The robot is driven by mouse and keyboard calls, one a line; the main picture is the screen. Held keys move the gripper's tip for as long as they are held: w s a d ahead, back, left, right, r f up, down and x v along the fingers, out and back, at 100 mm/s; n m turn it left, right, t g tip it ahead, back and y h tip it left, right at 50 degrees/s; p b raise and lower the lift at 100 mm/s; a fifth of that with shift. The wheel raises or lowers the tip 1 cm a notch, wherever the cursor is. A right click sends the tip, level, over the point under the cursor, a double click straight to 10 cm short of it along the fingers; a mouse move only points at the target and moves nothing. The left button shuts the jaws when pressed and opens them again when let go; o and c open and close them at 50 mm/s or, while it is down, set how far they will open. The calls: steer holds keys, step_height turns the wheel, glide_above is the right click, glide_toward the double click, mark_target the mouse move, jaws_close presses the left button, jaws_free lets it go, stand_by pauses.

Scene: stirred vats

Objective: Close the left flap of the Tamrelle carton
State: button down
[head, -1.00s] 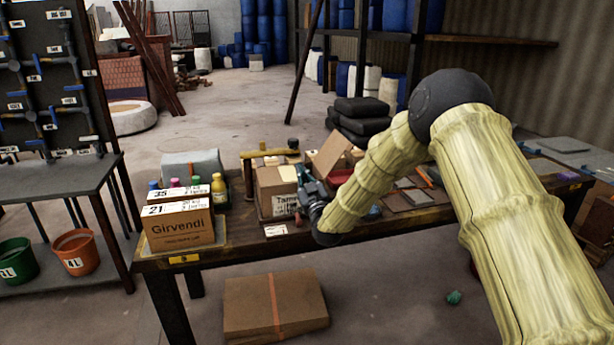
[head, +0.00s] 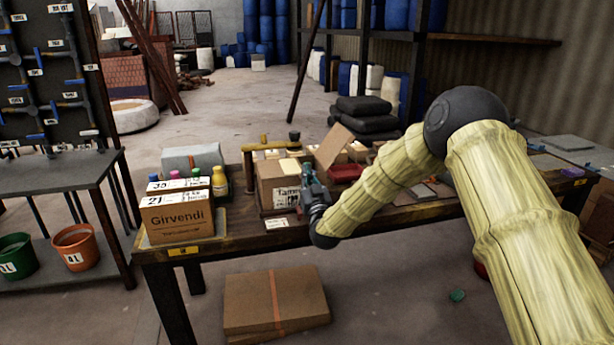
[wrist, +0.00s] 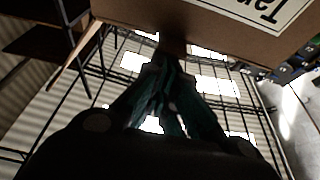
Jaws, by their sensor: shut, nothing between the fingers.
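The Tamrelle carton (head: 270,197) is a brown box on the workbench, its white label partly hidden by my gripper. One flap (head: 333,146) stands raised and tilted at its right side. I cannot clearly make out the left flap; the carton's upper left looks brown, with a pale patch beside it. My gripper (head: 306,170) is at the carton's front right, fingers pointing up, shut and empty. In the wrist view, the carton (wrist: 205,20) fills the top with its label upside down. The gripper's closed fingertips (wrist: 172,48) overlap its edge; contact is unclear.
The Girvendi carton (head: 180,222) stands left on the workbench (head: 225,240), with several coloured bottles (head: 219,180) behind it. A yellow-handled bar (head: 268,147) stands behind the Tamrelle carton. A red item (head: 346,172) lies to its right. Flat cardboard (head: 255,305) lies on the floor in front.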

steer(key=shift+f, duration=0.1)
step_height(320, 180, up, 5)
steer(key=p, duration=0.2)
steer(key=f+b+v, duration=0.1)
steer(key=v, duration=0.9)
steer(key=s+d+f+g+h+p, duration=0.15)
steer(key=s+d+f+g, duration=0.25)
steer(key=s+f, duration=0.5)
steer(key=s+d+f+m+g+p, duration=0.1)
steer(key=s+d+f+g+p, duration=0.2)
steer(key=s+f, duration=0.5)
steer(key=s+d+f+g+h+p, duration=0.15)
steer(key=s+d+f+g, duration=0.35)
steer(key=f, duration=0.7)
steer(key=s+d+f+g+h+p, duration=0.1)
steer(key=s+d+g, duration=0.2)
steer(key=s, duration=0.9)
steer(key=s+d+f+m+g+p, duration=0.1)
steer(key=s+d+f+g+p, duration=0.1)
steer(key=s, duration=1.1)
steer(key=s+d+f+m+g+h+p, duration=0.1)
steer(key=s+d+g, duration=0.3)
steer(key=s, duration=0.8)
steer(key=shift+s+d+f+h+p, duration=0.15)
steer(key=shift+d+f+h+p, duration=0.15)
steer(key=shift+d+f+p, duration=0.4)
